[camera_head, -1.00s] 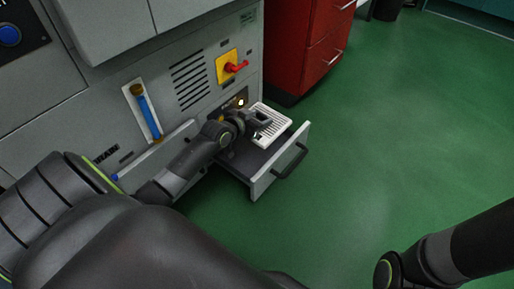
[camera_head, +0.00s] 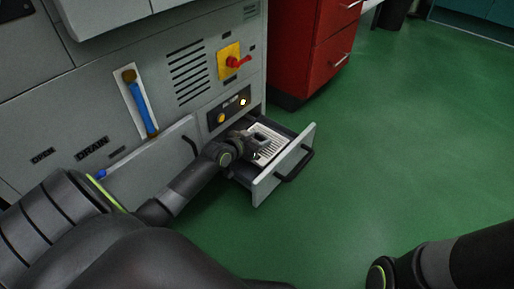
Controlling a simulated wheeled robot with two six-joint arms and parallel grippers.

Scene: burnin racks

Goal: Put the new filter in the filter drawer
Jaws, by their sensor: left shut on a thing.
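The filter drawer (camera_head: 286,172) is pulled out from the grey machine, with a dark tray, a light front panel and a dark handle. The new filter (camera_head: 273,138) is a white slatted panel. It sits within the drawer's outline, low between its walls; I cannot tell whether it touches the drawer floor. My left gripper (camera_head: 256,147) is shut on the filter's near left edge, and its fingers hide that part. My right arm shows at the lower right, but its gripper is out of view.
The grey machine (camera_head: 190,105) carries a red switch on a yellow plate (camera_head: 230,61) and a blue-tubed gauge (camera_head: 140,104). Another drawer front with a handle (camera_head: 190,145) lies left of my gripper. A red cabinet (camera_head: 306,50) stands behind. The green floor at right is clear.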

